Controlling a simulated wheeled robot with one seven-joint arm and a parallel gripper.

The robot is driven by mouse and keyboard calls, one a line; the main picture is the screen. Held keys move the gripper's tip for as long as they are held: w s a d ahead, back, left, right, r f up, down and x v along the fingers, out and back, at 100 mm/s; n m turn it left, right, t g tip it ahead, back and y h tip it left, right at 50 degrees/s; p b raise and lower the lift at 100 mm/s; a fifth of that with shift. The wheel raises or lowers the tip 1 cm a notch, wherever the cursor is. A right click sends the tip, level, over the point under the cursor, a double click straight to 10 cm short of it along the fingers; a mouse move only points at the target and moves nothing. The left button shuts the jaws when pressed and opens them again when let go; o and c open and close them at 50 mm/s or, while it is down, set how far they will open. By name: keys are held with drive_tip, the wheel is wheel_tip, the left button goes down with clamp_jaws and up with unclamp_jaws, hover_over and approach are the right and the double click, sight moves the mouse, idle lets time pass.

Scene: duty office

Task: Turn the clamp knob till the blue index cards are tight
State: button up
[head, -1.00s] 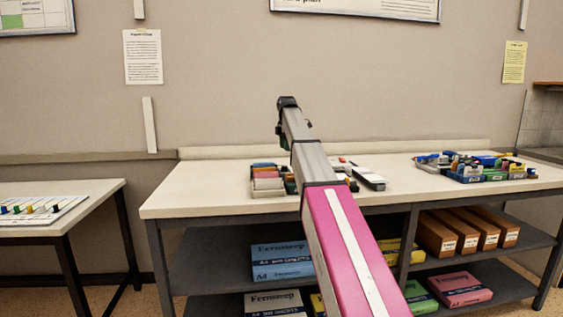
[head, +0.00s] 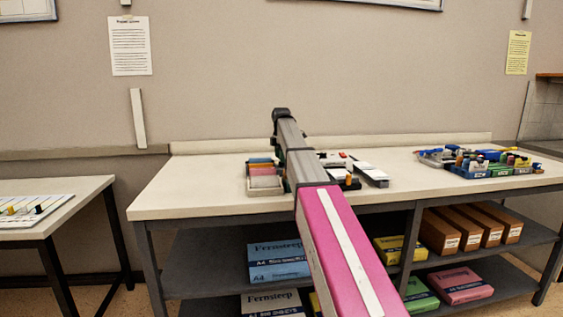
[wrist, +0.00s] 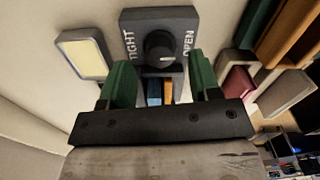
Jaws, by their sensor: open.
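The clamp knob (wrist: 160,50) is round and dark with a pale mark, on a dark plate (wrist: 133,18) lettered TIGHT on the left and OPEN on the right. My gripper (wrist: 161,76) is open, its two green fingers below the knob in the wrist view, spread wider than the knob. Nothing shows held. Blue index cards (wrist: 153,92) and an orange strip (wrist: 168,92) show between the fingers, partly hidden by the gripper's bar. In the head view my arm hides the knob and the gripper's fingers.
A sorter with coloured cards (head: 264,174) stands on the white bench (head: 215,190) left of my arm. A grey and white item (head: 370,174) lies right of it. Trays of small supplies (head: 480,164) stand farther right. Bare bench top lies between.

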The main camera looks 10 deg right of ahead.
drive_tip(key=shift+f, duration=1.15)
drive_tip(key=c, duration=0.9)
drive_tip(key=shift+m, duration=3)
